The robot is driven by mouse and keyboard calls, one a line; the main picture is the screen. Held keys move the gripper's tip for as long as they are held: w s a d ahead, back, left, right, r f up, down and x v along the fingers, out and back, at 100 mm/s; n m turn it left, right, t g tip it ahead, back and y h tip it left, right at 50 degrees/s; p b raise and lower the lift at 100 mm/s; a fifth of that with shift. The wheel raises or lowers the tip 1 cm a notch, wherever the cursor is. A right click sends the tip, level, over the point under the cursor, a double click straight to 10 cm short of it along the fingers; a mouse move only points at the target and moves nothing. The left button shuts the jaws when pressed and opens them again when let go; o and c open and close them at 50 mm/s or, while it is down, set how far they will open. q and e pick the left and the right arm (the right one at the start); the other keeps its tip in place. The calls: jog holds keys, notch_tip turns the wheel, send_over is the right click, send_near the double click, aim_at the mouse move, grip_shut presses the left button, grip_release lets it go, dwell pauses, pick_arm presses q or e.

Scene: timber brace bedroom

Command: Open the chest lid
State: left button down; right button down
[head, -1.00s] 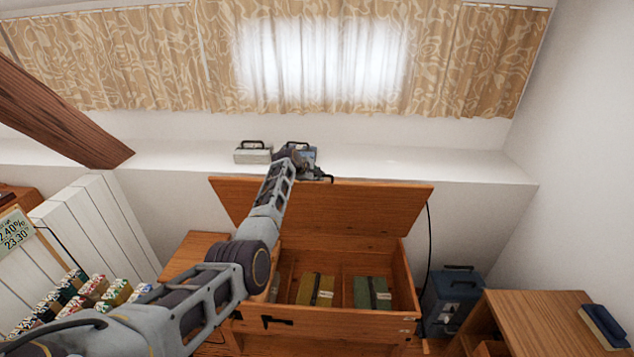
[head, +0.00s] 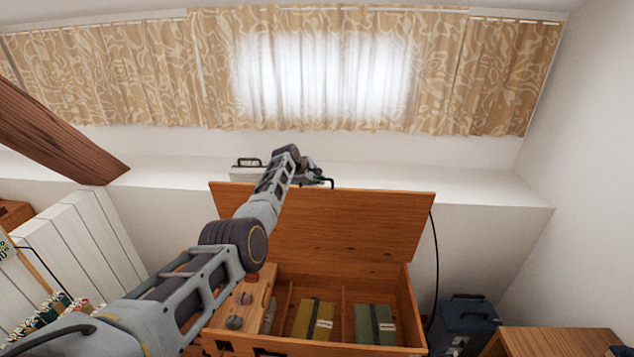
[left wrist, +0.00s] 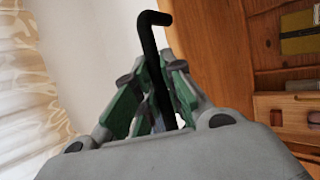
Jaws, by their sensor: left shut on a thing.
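The wooden chest lid (head: 350,225) stands raised and tilted back at the rear of the chest (head: 270,344), against the white ledge in the head view. The chest is open and its inside shows. My left gripper (head: 318,180) is at the lid's top edge. In the left wrist view its green-padded fingers (left wrist: 155,100) are shut on a black bent handle (left wrist: 154,45). The lid's wood (left wrist: 205,45) is to the right of the fingers there. My arm covers the left part of the chest and lid. My right gripper is not in view.
A yellow-green box (head: 314,319) and a green box (head: 374,324) lie in the chest. A pale case (head: 249,170) sits on the ledge behind the lid. A blue case (head: 465,322) and a wooden table (head: 555,341) stand at right. A sloping timber brace (head: 55,125) is at upper left.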

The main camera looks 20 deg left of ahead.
pick_arm(q)
jog(key=shift+w+r, duration=0.1)
jog(key=c, duration=1.5)
grip_release()
jog(key=shift+d, duration=0.1)
jog(key=shift+s+r, duration=0.1)
jog(key=shift+s, duration=0.1)
jog(key=shift+v, duration=5.8)
